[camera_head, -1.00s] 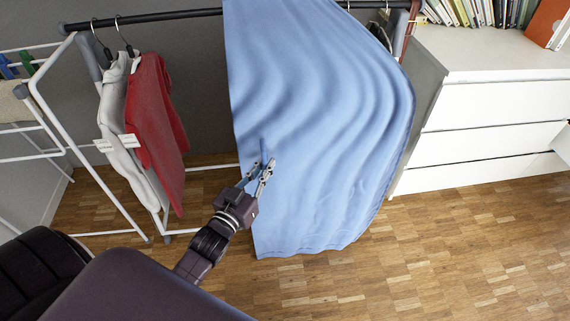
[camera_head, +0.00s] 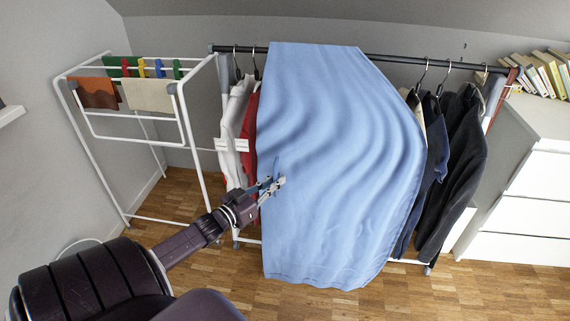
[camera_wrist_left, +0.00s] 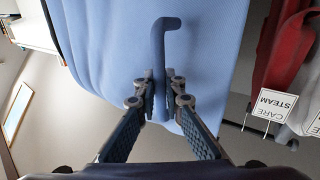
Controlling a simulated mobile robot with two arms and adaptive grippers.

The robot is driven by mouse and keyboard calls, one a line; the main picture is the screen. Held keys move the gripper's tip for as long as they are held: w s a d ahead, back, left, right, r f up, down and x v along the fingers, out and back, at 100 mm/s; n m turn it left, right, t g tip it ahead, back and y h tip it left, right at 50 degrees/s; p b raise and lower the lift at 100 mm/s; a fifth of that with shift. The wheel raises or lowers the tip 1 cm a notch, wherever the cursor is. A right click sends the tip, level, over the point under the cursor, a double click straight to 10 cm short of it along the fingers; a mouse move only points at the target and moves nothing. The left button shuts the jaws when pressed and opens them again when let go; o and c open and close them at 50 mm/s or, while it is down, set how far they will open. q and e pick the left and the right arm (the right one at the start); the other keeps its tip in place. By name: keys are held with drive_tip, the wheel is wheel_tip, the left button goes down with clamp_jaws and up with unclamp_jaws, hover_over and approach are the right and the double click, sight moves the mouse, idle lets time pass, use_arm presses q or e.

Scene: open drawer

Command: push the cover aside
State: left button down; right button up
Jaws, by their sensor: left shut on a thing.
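The blue cover (camera_head: 340,150) hangs over the rail of the clothes rack and drapes down close to the floor. In the left wrist view my left gripper (camera_wrist_left: 160,92) is shut on a bent blue piece (camera_wrist_left: 157,65), like a fold or handle, in front of the cover (camera_wrist_left: 100,45). Whether this piece is part of the cover I cannot tell. My right gripper is not in view.
The rack's dark rail (camera_head: 390,57) runs across the back. A white garment (camera_head: 233,130) and a red one hang left of the cover; dark jackets (camera_head: 460,160) hang right. A white drying rack (camera_head: 118,195) stands left, a white drawer unit (camera_head: 515,200) right. Wooden floor lies in front.

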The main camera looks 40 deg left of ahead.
use_arm(q)
drive_tip(key=shift+s+a, duration=0.1)
drive_tip(key=shift+a, duration=0.05)
drive_tip(key=c, duration=2.3)
unclamp_jaws()
drive_tip(key=shift+s, duration=0.2)
drive_tip(key=s, duration=1.1)
drive_tip(key=shift+s, duration=0.3)
